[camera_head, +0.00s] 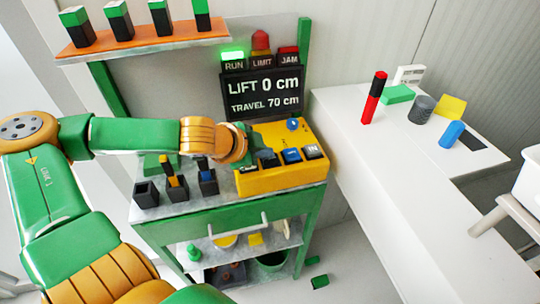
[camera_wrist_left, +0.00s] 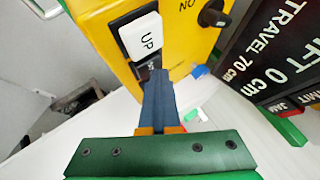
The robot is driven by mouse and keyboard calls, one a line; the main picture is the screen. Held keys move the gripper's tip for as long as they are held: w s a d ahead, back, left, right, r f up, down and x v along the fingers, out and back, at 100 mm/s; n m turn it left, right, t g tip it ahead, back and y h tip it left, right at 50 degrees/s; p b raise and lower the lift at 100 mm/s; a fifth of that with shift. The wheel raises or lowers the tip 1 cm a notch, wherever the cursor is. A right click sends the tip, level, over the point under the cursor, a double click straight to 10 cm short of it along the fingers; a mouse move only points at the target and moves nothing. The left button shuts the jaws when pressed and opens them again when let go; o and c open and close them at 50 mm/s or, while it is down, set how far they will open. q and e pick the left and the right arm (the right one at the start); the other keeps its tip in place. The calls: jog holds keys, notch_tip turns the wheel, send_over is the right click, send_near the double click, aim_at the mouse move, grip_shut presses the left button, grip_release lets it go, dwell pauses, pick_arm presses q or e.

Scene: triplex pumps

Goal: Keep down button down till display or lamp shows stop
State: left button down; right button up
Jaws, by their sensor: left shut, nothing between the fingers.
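The yellow control box (camera_head: 282,180) stands on the workbench, with several buttons and a blue knob (camera_head: 292,124) on top. The display (camera_head: 263,94) reads "LIFT 0 cm, TRAVEL 70 cm". The green RUN lamp (camera_head: 232,55) is lit; the LIMIT lamp (camera_head: 261,43) and JAM lamp (camera_head: 288,53) look unlit. My left gripper (camera_head: 247,160) is at the box's left end. In the left wrist view its shut, empty fingers (camera_wrist_left: 151,74) are at a dark button just below the white UP button (camera_wrist_left: 144,38). The fingertips cover most of it; contact and its label are unclear.
Small dark holders (camera_head: 147,194) stand on the bench left of the box. An orange shelf (camera_head: 140,38) with green-topped blocks hangs above. A white counter (camera_head: 400,150) at right carries a red-and-black cylinder (camera_head: 374,98) and other small items.

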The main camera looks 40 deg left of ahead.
aim_at(265, 160)
pick_arm(q)
jog(key=shift+r+p, duration=0.9)
notch_tip(265, 160, up, 5)
jog(key=p, duration=0.5)
dwell(0.4)
